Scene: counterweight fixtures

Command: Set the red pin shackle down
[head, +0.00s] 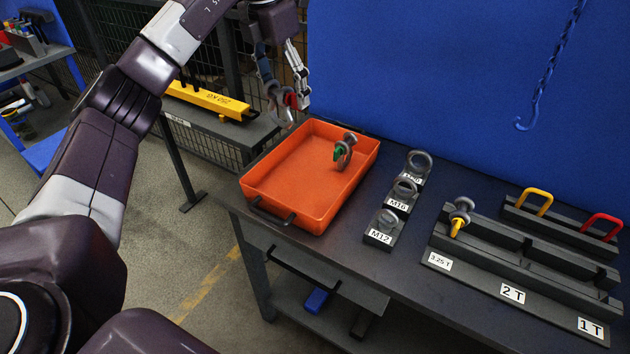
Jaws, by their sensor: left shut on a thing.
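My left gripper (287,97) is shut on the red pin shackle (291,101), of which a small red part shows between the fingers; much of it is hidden. The gripper points down and is seen just above the back left corner of the orange tray (262,185); I cannot tell its exact height. A grey shackle with a green pin (343,152) is in the tray towards its back right. A shackle with a yellow pin (460,216) stands at the 3.25 T end of the dark stepped rack (520,262). My right gripper is not in view.
Grey eyebolts stand in blocks marked M12 (380,232) and M16 (400,202), with another behind. Yellow (537,202) and red (602,226) hoops are on a dark block at the right. A blue hook (526,122) hangs on a chain. The tray's front left floor is clear.

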